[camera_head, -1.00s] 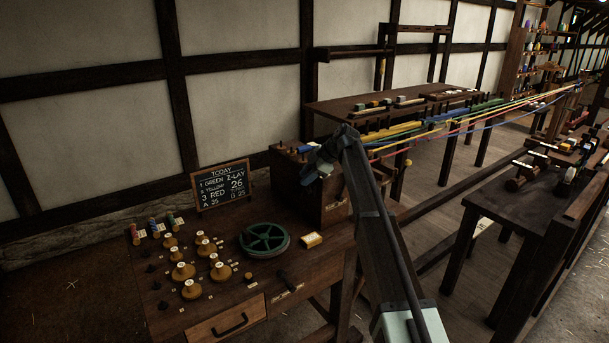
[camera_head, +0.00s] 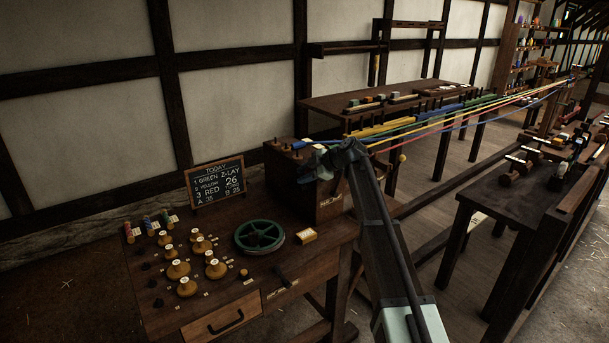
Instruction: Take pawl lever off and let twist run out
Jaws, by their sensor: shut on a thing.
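My gripper (camera_head: 324,160) is at the right end of the top of the dark wooden box (camera_head: 290,182), in front of the colored strands (camera_head: 420,126). It looks shut, and my arm hides most of what is in its jaws. I take the held thing to be the pawl lever, but its shape cannot be made out. A blue piece (camera_head: 318,143) shows just behind the gripper.
A dark table (camera_head: 520,200) with blocks stands right. Floor between the tables is mostly clear.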

